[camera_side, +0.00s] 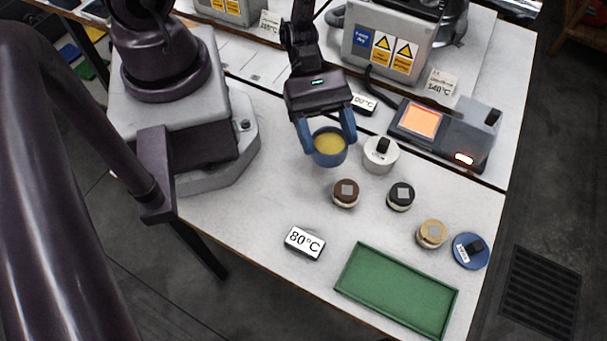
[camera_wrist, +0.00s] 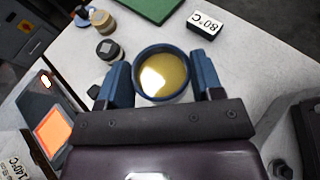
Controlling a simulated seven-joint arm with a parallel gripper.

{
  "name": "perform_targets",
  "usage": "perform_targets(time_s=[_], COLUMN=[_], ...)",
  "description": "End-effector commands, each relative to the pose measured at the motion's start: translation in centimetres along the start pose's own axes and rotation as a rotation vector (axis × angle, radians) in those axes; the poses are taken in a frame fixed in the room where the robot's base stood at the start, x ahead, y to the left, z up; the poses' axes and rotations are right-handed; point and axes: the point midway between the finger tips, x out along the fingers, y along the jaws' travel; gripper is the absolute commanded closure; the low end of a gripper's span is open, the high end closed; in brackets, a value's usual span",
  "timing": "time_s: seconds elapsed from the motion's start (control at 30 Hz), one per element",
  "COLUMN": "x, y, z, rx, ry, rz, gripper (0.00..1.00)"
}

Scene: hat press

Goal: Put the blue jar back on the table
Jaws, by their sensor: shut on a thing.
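The blue jar (camera_side: 331,160) is open at the top and has yellow content inside. My gripper (camera_side: 328,143) is shut on it, with one blue finger on each side, and the jar looks upright. In the wrist view the jar (camera_wrist: 162,75) sits between the fingers of my gripper (camera_wrist: 163,82). I cannot tell exactly how far its base is from the white table (camera_side: 265,185). A blue round lid with a dark knob (camera_side: 471,250) lies at the table's right end.
Brown (camera_side: 346,194), black (camera_side: 400,196) and tan (camera_side: 431,234) jars stand nearby. A green tray (camera_side: 398,290), an 80°C sign (camera_side: 305,243) and a glowing heater (camera_side: 424,120) surround them. The table left of the brown jar is clear.

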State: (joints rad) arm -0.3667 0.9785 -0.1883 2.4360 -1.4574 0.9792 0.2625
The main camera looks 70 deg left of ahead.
Motion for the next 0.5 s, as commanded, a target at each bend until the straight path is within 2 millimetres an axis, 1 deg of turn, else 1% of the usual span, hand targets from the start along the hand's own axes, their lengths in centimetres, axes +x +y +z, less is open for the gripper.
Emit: perform_targets(time_s=[0.03,0.1,0.2,0.27,0.33,0.5], x=[0.4,0.5,0.4,0.3,0.6,1.4], y=[-1.5,-2.9,-3.8,-4.1,-4.2,-4.2], z=[0.4,0.9,1.5,1.6,1.1,-1.0], rx=[0.036,0.075,0.108,0.116,0.119,0.117], ry=[0.000,0.001,0.002,0.002,0.001,-0.001], rz=[-0.082,-0.170,-0.247,-0.276,-0.290,-0.292], gripper=[0.76,0.76,0.76,0.76,0.76,0.76])
